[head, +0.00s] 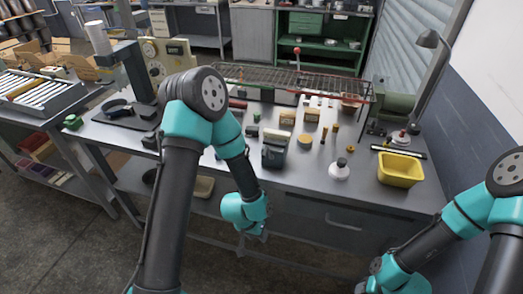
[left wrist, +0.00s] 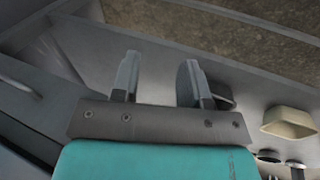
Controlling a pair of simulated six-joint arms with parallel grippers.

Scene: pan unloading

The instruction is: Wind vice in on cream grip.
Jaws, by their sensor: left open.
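My left gripper (head: 262,234) hangs in front of the workbench (head: 330,205), below its top edge. In the left wrist view its two fingers (left wrist: 158,82) are apart, with nothing between them. A green machine (head: 393,103) stands at the bench's right rear; I cannot tell whether it is the vice. Small tan blocks (head: 312,115) stand on the bench top; I cannot make out a cream grip among them. My right arm comes in at the lower right, and its gripper is outside the picture.
A dark grey box (head: 274,152) stands mid-bench. A wire rack (head: 270,78) spans the rear. A cream tray (left wrist: 288,122) lies on the lower shelf.

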